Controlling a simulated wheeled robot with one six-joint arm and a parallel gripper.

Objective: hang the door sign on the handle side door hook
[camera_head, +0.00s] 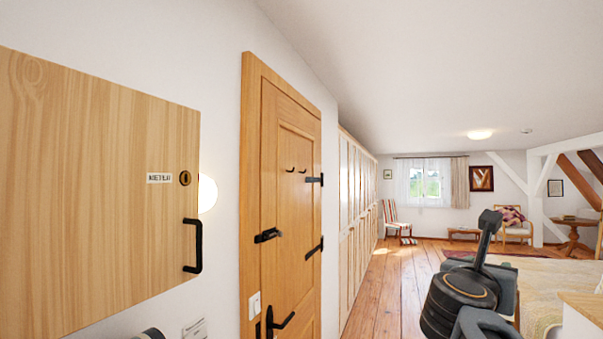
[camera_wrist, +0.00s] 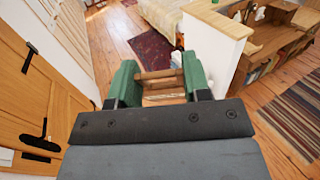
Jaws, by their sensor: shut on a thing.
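My gripper (camera_wrist: 157,78) shows in the wrist view, its two green fingers shut on a small brown wooden piece (camera_wrist: 158,74), which looks like the door sign seen nearly edge-on. Its face and any cord cannot be made out. In the head view, the wooden door (camera_head: 268,215) carries two small dark hooks high up. The left one, the handle side hook (camera_head: 290,170), is on the side of the black door handle (camera_head: 281,321); the other hook (camera_head: 302,171) is to its right, nearer the hinges. Both hooks look empty. My gripper and the sign are apart from the door.
A wooden cabinet door (camera_head: 95,190) with a black pull sticks out at the near left. Tall wardrobes (camera_head: 357,210) line the wall beyond the door. A bed (camera_head: 540,290) is at right. The plank floor (camera_head: 390,295) before the door is clear.

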